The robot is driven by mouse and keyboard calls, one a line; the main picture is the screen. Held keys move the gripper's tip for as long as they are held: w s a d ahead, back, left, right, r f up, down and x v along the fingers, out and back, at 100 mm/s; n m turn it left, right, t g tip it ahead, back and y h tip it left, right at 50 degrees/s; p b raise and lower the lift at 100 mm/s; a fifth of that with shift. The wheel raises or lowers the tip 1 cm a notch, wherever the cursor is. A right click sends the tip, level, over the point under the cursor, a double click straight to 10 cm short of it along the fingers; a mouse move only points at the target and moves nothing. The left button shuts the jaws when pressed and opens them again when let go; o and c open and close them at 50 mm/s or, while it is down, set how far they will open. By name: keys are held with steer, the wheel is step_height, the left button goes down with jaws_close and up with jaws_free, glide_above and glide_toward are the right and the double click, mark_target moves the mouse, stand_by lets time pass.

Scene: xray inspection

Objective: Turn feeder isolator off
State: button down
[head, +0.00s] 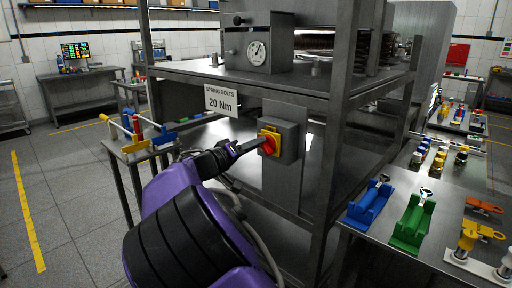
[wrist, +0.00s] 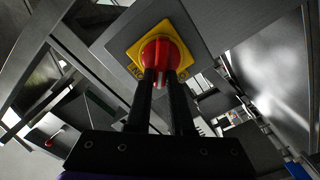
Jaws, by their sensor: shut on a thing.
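The feeder isolator is a red rotary knob (head: 267,145) on a yellow plate (head: 276,132), fixed to a grey box (head: 290,140) on the steel frame's front post. In the wrist view the red knob (wrist: 160,55) sits on the yellow plate (wrist: 133,52), which appears tilted there. My gripper (wrist: 161,80) has both black fingers on the knob, one on each side of its grip bar, and is shut on it. It also reaches the knob from the left in the head view (head: 257,146). The fingers hide part of the knob and plate lettering.
A "SPRING BOLTS 20 Nm" sign (head: 221,101) hangs just above my arm. A steel shelf (head: 190,70) with a gauge box (head: 258,50) is above. A table with blue (head: 369,205) and green (head: 412,222) holders stands right.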

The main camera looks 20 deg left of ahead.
steer(key=shift+a+f+n+p, duration=0.15)
steer(key=shift+n+p, duration=0.15)
steer(key=shift+n, duration=1.1)
steer(key=shift+d+f+n+p, duration=0.1)
steer(key=shift+f+n+p, duration=0.2)
steer(key=shift+n, duration=1.1)
steer(key=shift+a+f+n+p, duration=0.1)
steer(key=shift+n+p, duration=0.25)
steer(key=shift+n, duration=1.05)
steer(key=c, duration=0.8)
jaws_free()
steer(key=shift+a, duration=0.1)
steer(key=v, duration=1.7)
steer(key=shift+s, duration=0.1)
